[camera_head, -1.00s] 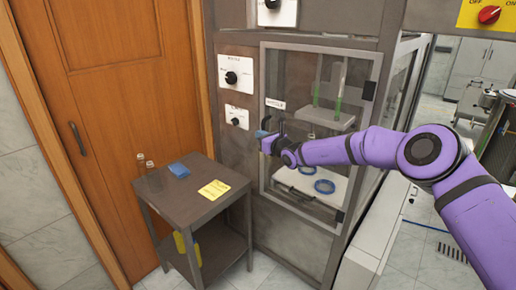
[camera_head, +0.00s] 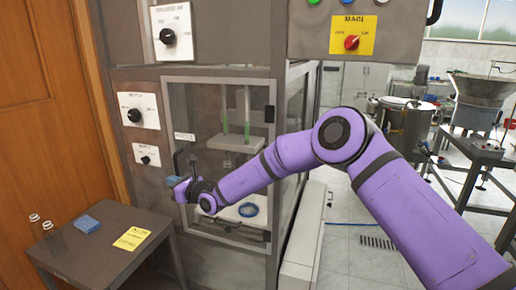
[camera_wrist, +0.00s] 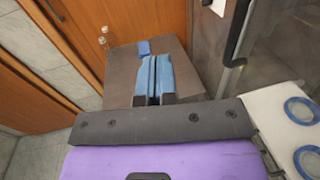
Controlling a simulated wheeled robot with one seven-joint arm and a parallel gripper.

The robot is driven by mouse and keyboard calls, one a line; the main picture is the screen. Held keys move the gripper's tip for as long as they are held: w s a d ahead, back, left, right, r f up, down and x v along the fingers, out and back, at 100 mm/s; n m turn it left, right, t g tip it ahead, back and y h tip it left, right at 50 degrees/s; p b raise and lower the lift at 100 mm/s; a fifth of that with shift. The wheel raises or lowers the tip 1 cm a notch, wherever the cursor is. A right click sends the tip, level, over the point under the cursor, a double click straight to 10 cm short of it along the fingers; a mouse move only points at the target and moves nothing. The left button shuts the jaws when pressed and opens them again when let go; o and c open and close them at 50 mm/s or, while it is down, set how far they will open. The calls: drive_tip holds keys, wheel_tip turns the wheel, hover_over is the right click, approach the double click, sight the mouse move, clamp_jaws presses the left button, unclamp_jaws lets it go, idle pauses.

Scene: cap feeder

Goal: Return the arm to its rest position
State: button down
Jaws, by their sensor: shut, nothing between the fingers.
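My gripper (camera_head: 174,182) is at the end of my purple arm, in front of the glass door of the cap feeder cabinet (camera_head: 222,155). In the wrist view my gripper (camera_wrist: 153,75) shows two blue fingers side by side with only a thin dark line between them. It is shut and empty. The dark door handle (camera_wrist: 236,60) is to the right of the fingers, apart from them in that view. The arm is bent and reaches in from the right.
Open floor (camera_head: 345,262) lies right of the cabinet.

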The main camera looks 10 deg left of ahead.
drive_tip(key=s+d+r+n+g, duration=0.2)
drive_tip(key=d+r+n, duration=0.3)
drive_tip(key=r, duration=0.3)
drive_tip(key=s+d+r+n+g, duration=0.25)
drive_tip(key=d+r+n, duration=0.25)
drive_tip(key=r, duration=0.3)
drive_tip(key=s+d+r+n+g+h, duration=0.1)
drive_tip(key=s+d+r+n+h, duration=0.2)
drive_tip(key=d, duration=0.5)
drive_tip(key=s+d+r+n+g, duration=0.1)
drive_tip(key=s+d+r+n, duration=0.35)
drive_tip(key=d, duration=0.25)
drive_tip(key=s+d+n+t+h, duration=0.1)
drive_tip(key=s+d+h, duration=0.3)
drive_tip(key=s+d, duration=0.4)
drive_tip(key=s+d+n+t+h, duration=0.2)
drive_tip(key=s+d+h, duration=0.3)
drive_tip(key=d, duration=1.5)
drive_tip(key=s+d+n+t+h, duration=0.1)
drive_tip(key=s+d+h, duration=0.3)
drive_tip(key=s+d, duration=0.8)
drive_tip(key=d, duration=0.3)
drive_tip(key=shift+s+f+n+t+h, duration=0.2)
drive_tip(key=shift+s+n+t+h, duration=0.1)
drive_tip(key=shift+n+t, duration=0.05)
